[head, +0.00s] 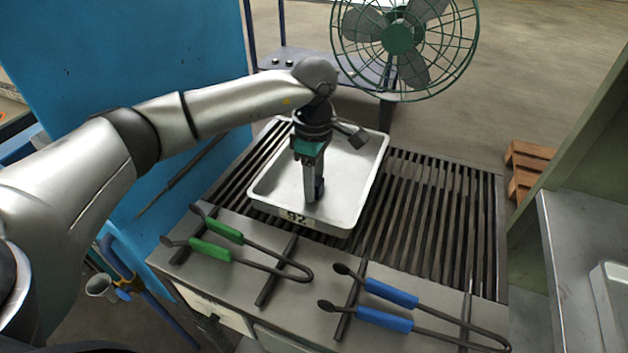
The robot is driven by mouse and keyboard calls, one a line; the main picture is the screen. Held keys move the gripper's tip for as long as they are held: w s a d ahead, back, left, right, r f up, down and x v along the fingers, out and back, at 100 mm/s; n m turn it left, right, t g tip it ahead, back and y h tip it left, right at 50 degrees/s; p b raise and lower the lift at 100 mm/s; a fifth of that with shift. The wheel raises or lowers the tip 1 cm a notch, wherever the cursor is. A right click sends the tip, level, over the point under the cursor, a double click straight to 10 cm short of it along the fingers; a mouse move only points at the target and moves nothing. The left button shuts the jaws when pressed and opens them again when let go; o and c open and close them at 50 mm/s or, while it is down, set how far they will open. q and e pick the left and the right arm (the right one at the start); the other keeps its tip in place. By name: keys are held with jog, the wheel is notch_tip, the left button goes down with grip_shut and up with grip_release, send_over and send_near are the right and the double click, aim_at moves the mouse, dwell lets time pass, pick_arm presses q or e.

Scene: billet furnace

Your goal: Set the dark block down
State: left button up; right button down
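My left gripper (314,190) points down into a pale metal tray (347,200) marked 92, near the tray's front wall. A small dark block (320,187) shows at its fingertips, partly hidden by the near grey finger. The gripper looks shut on it. The block is low over the tray floor; I cannot tell whether it touches the floor. My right gripper is not in view.
The tray stands on a slatted grate (435,205) with clear slats to its right. Green-handled tongs (210,249) and blue-handled tongs (385,319) lie along the bench front. A fan (398,38) stands behind; a blue panel (130,55) is at left.

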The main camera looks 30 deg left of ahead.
pick_arm(q)
jog(key=o, duration=0.4)
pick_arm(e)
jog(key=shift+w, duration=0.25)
pick_arm(q)
jog(key=shift+r, duration=0.1)
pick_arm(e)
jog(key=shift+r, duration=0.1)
pick_arm(q)
jog(key=shift+r, duration=0.3)
notch_tip(320, 180, up, 12)
jog(key=p, duration=0.2)
jog(key=shift+f+p, duration=0.2)
jog(key=shift+p, duration=0.1)
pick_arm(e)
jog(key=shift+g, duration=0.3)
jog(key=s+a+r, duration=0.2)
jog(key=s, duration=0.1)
